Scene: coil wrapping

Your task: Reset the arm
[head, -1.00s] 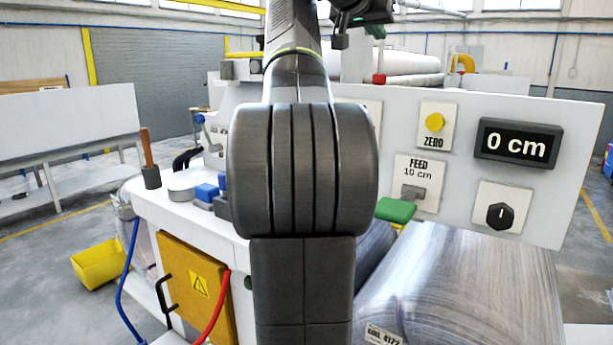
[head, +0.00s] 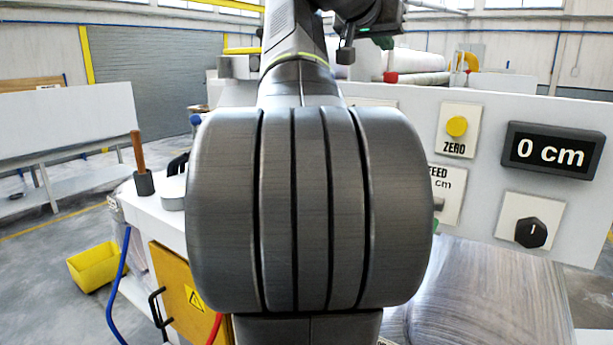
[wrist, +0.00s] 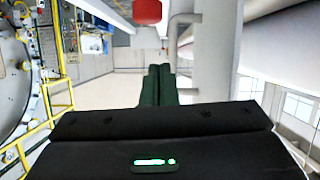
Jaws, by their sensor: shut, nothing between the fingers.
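My arm rises through the middle of the head view, its large dark joint covering much of the panel and bench behind it. My gripper (wrist: 159,84) shows in the wrist view as two dark green fingers pressed together, with nothing between them. In the head view only dark parts of the arm's end show at the top, right of centre, and the fingers are hard to make out there.
A white panel carries a yellow ZERO button (head: 457,126), a black knob (head: 531,232) and a display (head: 550,150) reading 0 cm. A shiny wrapped coil (head: 480,290) lies below. A yellow bin (head: 98,264) stands on the floor. A red part (wrist: 148,12) appears ahead of the fingers.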

